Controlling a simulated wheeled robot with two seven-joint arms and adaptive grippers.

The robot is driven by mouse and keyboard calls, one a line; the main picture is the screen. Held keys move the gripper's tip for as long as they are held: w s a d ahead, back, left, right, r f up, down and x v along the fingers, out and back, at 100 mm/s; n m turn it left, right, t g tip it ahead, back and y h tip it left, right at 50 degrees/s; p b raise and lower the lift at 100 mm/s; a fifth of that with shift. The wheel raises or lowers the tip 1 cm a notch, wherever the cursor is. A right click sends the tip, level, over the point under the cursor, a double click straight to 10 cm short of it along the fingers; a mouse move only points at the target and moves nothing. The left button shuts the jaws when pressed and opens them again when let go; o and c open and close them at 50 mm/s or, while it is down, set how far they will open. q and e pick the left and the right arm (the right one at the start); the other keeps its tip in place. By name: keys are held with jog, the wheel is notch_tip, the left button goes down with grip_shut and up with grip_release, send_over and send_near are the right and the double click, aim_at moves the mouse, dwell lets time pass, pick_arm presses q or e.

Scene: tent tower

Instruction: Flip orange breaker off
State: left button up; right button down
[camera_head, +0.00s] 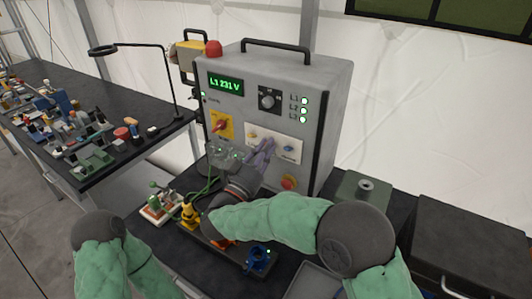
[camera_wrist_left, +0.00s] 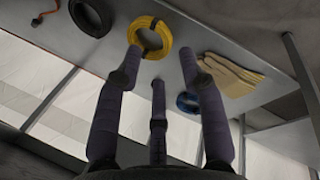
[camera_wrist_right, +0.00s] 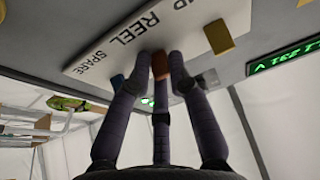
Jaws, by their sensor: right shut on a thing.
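The grey power cabinet (camera_head: 262,100) carries a white breaker plate (camera_head: 287,158) on its front. A yellow switch (camera_head: 252,134) and a blue switch (camera_head: 288,147) show on the plate; my right gripper (camera_head: 262,148) covers the part between them. In the right wrist view, my right gripper (camera_wrist_right: 160,62) has its fingers closed together at the plate, around the orange breaker (camera_wrist_right: 160,67), which is mostly hidden. The yellow switch (camera_wrist_right: 218,37) and blue switch (camera_wrist_right: 117,81) lie on either side. My left gripper (camera_wrist_left: 160,62) is open and empty, its fingers spread.
The cabinet also has a red rotary switch (camera_head: 222,125), a dial (camera_head: 268,100) and a red button (camera_head: 289,183). Colored connectors (camera_head: 189,215) stand below it. A cluttered bench (camera_head: 95,175) is at left. A yellow coil (camera_wrist_left: 150,36) and gloves (camera_wrist_left: 228,75) lie near my left gripper.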

jog(key=shift+f+t+h+b, duration=0.1)
jog(key=shift+t+h+b, duration=0.8)
jog(key=shift+t+b, duration=0.65)
jog(key=shift+g, duration=0.25)
jog(key=c, duration=1.2)
grip_release()
jog(key=shift+c, duration=0.2)
jog(key=shift+o, duration=0.2)
jog(key=shift+a, duration=0.1)
jog(key=shift+f, duration=0.25)
